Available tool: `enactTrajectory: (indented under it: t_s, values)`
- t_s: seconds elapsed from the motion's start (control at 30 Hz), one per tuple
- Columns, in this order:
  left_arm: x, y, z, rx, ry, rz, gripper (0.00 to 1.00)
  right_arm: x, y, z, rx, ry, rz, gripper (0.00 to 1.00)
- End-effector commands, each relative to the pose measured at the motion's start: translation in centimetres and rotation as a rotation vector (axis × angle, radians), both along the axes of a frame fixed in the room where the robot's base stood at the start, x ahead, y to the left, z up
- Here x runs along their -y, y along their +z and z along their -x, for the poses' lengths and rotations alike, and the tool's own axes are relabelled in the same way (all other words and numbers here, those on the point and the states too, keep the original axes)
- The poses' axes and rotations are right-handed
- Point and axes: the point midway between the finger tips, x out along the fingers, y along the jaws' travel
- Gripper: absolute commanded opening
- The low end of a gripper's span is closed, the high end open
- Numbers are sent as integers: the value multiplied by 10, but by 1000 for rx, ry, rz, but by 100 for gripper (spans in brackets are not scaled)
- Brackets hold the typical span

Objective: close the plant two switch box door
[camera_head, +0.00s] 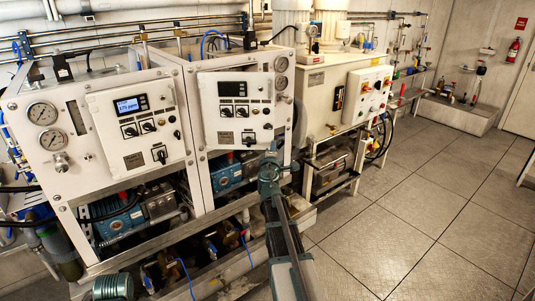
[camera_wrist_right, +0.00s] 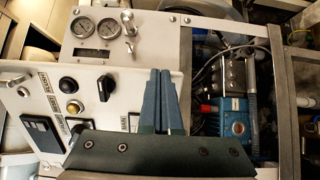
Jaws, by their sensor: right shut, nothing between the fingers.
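The plant two switch box door (camera_head: 235,108) is a pale panel with a dark display, black knobs and small buttons, on the right-hand of two white units. In the right wrist view, the door (camera_wrist_right: 90,88) fills the lower left, turned sideways. It appears to stand off the panel behind; I cannot tell how far. My right gripper (camera_head: 271,158) is at the door's lower right corner in the head view. In the right wrist view, its blue fingers (camera_wrist_right: 162,73) are together and empty, beside the door's edge; contact is unclear. My left gripper is not in view.
The left unit's switch box (camera_head: 138,125) has a lit display. Two gauges (camera_head: 281,73) sit right of the plant two door. Pumps and pipes fill the frame below. A white cabinet (camera_head: 325,95) stands to the right. The tiled floor (camera_head: 430,210) is open.

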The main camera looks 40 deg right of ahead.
Motion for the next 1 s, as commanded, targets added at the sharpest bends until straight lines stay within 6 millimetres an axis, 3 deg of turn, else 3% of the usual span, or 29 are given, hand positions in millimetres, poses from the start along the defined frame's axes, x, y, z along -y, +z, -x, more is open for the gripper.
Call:
enactTrajectory:
  t_s: [0.1, 0.4, 0.7, 1.0]
  values:
    - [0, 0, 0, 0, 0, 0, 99, 27, 0, -26, 0, -13, 0, 0]
    - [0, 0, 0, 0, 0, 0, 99, 63, 0, -83, 0, -13, 0, 0]
    - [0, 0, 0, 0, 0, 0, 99, 78, 0, -129, 0, -13, 0, 0]
    - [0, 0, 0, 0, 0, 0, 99, 81, 0, -153, 0, -13, 0, 0]
